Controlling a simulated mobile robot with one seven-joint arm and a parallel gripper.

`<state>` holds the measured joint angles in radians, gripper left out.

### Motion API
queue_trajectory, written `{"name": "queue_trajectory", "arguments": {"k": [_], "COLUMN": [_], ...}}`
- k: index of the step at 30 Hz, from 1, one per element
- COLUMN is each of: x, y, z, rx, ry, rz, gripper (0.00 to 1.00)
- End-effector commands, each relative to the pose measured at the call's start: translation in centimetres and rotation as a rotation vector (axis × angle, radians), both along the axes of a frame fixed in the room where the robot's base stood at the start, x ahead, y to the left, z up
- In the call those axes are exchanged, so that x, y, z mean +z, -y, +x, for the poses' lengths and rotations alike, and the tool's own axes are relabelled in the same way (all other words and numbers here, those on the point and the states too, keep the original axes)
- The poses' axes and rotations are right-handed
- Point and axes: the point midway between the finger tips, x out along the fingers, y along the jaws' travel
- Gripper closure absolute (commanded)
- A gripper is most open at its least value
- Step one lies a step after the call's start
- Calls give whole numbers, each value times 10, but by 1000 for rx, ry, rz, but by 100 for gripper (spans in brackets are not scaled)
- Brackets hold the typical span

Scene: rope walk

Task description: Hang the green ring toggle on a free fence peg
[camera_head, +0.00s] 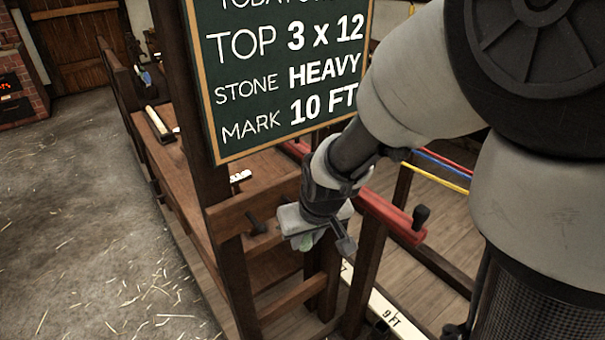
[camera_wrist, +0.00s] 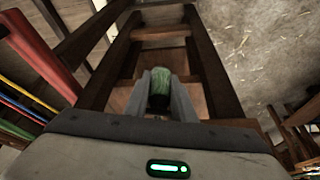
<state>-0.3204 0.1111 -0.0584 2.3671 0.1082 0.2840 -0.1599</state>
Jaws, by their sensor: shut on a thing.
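My gripper (camera_head: 305,243) is beside the wooden fence rail, below the chalkboard, and points down. It is shut on the green ring toggle (camera_head: 304,243), of which only a small pale green part shows under the gripper. In the wrist view the green toggle (camera_wrist: 160,88) stands between my two grey fingers (camera_wrist: 166,97); its ring cannot be made out. A dark fence peg (camera_head: 257,226) sticks out of the wooden rail (camera_head: 235,208), just left of my gripper, with nothing seen hanging on it. Another dark knob (camera_head: 421,216) is at the end of the red rail (camera_head: 395,218).
A chalkboard (camera_head: 282,75) hangs on a post close above my gripper. A bench with a mallet (camera_head: 158,122) stands behind left. A white marked strip (camera_head: 385,310) lies lower right. Red, blue and yellow strands (camera_head: 440,170) run at right. The straw-strewn floor (camera_head: 85,220) at left is clear.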

Motion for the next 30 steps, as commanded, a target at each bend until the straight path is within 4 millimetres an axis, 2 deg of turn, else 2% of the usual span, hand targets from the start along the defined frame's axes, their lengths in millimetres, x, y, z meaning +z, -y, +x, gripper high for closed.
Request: {"name": "queue_trajectory", "arguments": {"k": [18,30], "x": [-5,-12], "y": [-20,-27], "z": [31,39], "rx": [0,0], "ry": [0,0], "rz": [-1,0], "gripper": [100,100]}}
